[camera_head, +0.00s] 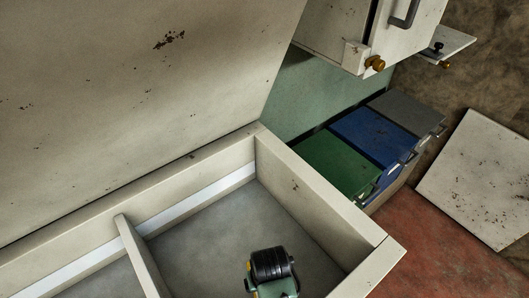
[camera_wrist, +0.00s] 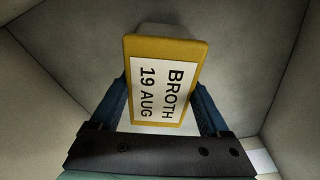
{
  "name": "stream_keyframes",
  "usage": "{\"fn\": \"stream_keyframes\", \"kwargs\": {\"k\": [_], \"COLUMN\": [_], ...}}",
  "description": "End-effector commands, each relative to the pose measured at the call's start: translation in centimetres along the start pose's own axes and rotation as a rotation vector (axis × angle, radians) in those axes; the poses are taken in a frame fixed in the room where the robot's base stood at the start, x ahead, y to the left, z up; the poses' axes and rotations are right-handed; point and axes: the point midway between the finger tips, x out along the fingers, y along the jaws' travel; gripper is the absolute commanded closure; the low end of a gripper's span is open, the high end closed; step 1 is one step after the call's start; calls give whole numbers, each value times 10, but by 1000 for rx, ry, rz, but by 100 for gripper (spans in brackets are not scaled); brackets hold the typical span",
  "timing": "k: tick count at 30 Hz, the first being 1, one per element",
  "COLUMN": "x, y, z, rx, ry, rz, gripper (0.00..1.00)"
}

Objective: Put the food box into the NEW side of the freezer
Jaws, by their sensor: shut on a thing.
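The food box (camera_wrist: 190,52) has a yellow lid and a white label reading "BROTH 19 AUG". My gripper (camera_wrist: 162,92) is shut on it, with one blue finger on each side. Pale walls surround the box in the wrist view; whether it touches the floor I cannot tell. The open freezer (camera_head: 318,196) fills the lower left of the head view. A divider (camera_head: 139,255) splits it into a large right compartment (camera_head: 215,235) and a left one, partly cut off. My arm reaches over the right compartment; the box and gripper are hidden there. No NEW marking is visible.
The raised freezer lid (camera_head: 130,90) stands behind. Right of the freezer are green (camera_head: 328,163), blue (camera_head: 370,135) and grey (camera_head: 408,110) drawer-like units. A white cabinet (camera_head: 375,30) hangs above them. A pale panel (camera_head: 480,175) lies at far right.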

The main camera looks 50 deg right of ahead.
Motion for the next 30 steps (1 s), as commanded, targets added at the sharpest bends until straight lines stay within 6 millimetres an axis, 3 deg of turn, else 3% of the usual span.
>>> {"fn": "stream_keyframes", "kwargs": {"k": [3,14,15,18,26,30], "x": [17,21,22,21,20,6], "y": [0,0,0,0,0,0], "z": [2,2,4,3,3,2], "rx": [0,0,0,0,0,0], "ry": [0,2,-1,-1,0,1], "rz": [0,0,0,0,0,0], "gripper": [100,100,18,0,0,0]}}
